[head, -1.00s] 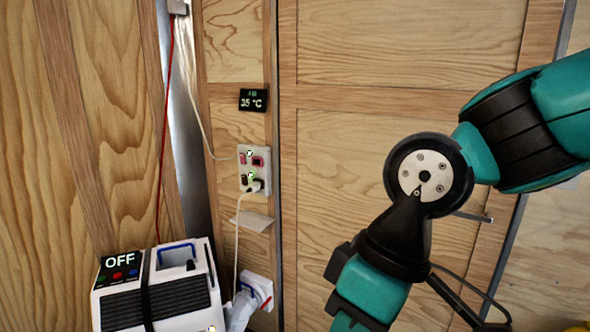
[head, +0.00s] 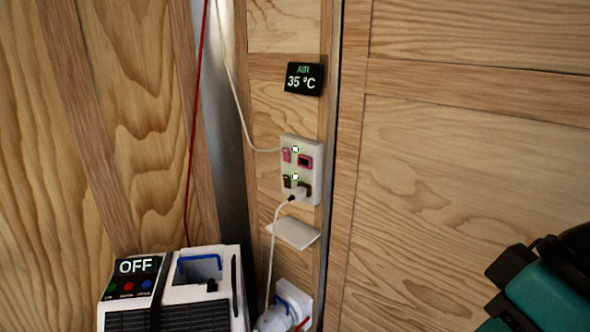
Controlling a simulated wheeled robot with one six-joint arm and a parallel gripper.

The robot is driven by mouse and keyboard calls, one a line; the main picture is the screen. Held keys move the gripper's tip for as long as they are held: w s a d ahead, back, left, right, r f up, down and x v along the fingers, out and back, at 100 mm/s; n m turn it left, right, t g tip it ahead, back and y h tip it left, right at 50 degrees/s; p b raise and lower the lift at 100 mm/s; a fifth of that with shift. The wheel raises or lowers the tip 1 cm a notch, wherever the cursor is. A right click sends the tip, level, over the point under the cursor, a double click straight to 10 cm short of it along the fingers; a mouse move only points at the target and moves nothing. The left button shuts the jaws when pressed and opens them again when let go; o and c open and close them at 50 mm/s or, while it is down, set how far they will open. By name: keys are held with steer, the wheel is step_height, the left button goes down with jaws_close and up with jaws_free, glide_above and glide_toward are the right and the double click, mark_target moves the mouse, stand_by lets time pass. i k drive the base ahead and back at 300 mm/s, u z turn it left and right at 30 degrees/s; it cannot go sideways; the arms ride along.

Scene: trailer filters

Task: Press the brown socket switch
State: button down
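The white socket panel (head: 315,170) is on the wooden wall, a little right of the picture's middle left. Its upper row has a pink switch (head: 287,156) and a pink socket (head: 305,162). Its lower row has the small brown switch (head: 287,181) on the left and a brown socket with a white plug (head: 297,194) in it. A small white light shows beside each switch. My gripper is out of the picture; only part of my teal and black arm shows at the lower right, well away from the panel.
A white device with an OFF display (head: 138,266) stands at the lower left. An air display (head: 304,79) reading 35 °C is above the panel. A white cable and a red cable (head: 190,150) hang nearby. A small white shelf (head: 294,233) juts out below the panel.

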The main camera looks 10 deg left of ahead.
mark_target(286, 179)
steer(key=u, duration=0.3)
steer(key=i, duration=0.65)
steer(key=u, duration=0.9)
steer(key=i, duration=0.45)
steer(key=u, duration=0.5)
